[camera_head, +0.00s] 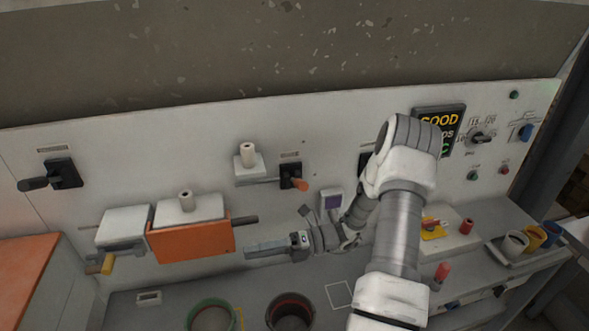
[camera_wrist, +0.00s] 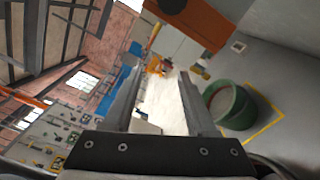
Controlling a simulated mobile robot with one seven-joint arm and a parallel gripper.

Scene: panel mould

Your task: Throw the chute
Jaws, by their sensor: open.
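No part is clearly readable as the chute; the labels are too small to read. An orange box-like front (camera_head: 190,241) sits on the panel under a white block, with a dark bar at its right end. A black lever (camera_head: 62,174) is at the far left. My gripper (camera_head: 250,251) is open and empty, pointing left, just below and right of the orange front. In the wrist view, my gripper (camera_wrist: 163,65) has nothing between its fingers, and the orange front (camera_wrist: 195,30) lies beyond them at the top.
A green bin (camera_head: 211,316) and a dark bin (camera_head: 290,312) stand below. The green bin (camera_wrist: 230,104) sits in a yellow outline in the wrist view. A display (camera_head: 438,122), knobs and buttons are at right. Cups (camera_head: 514,245) stand on a tray. My arm hides part of the panel.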

